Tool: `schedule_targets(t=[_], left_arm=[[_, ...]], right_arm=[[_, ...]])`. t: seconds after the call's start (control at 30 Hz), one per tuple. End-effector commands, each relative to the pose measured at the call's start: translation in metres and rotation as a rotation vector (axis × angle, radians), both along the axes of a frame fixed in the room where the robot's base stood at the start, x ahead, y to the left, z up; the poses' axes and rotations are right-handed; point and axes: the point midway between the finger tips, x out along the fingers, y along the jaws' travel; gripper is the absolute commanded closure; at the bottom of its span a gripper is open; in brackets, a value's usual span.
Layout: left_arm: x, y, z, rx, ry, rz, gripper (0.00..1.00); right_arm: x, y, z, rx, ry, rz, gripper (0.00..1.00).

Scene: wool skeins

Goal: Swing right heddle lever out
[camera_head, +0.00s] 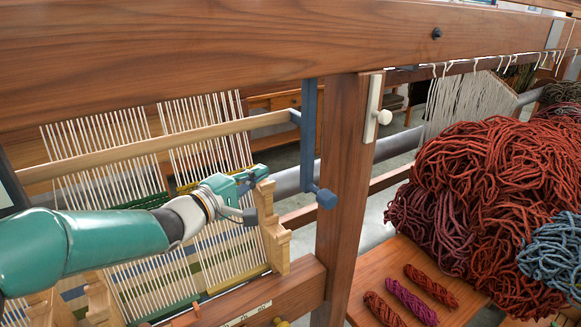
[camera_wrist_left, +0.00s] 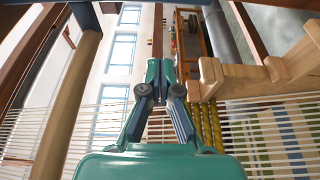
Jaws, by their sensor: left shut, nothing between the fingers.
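A blue-grey lever (camera_head: 309,130) hangs upright from the loom's top beam, just left of the right wooden post. A blue knob (camera_head: 327,199) is at its lower end. It appears to be the right heddle lever. My left gripper (camera_head: 257,178) is left of the lever and apart from it, near the top of a notched wooden bracket (camera_head: 275,235). In the left wrist view the gripper's fingers (camera_wrist_left: 161,72) are together with nothing between them, and the pale bracket (camera_wrist_left: 265,75) is at their right. My right gripper is not in view.
The upright post (camera_head: 345,190) carries a pale plate with a white knob (camera_head: 384,117). Pale warp threads (camera_head: 210,140) and a wooden heddle bar (camera_head: 150,147) lie behind my left arm. Red wool (camera_head: 490,180) is heaped at the right, with small skeins (camera_head: 411,302) below.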

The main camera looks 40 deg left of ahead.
Motion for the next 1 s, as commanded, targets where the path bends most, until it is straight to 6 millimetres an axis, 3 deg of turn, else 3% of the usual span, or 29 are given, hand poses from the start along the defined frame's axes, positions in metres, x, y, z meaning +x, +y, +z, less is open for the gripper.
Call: schedule_targets(t=[0.4,0.67,1.0], left_arm=[[0.084,-0.007,0.001,-0.001,0.001,-0.004,1.0],[0.067,-0.038,0.001,0.0,0.0,-0.004,1.0],[0.064,-0.043,0.0,0.001,0.0,-0.002,1.0]], right_arm=[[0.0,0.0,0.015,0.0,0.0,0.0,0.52],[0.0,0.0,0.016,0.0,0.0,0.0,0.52],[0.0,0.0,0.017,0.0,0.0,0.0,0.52]])
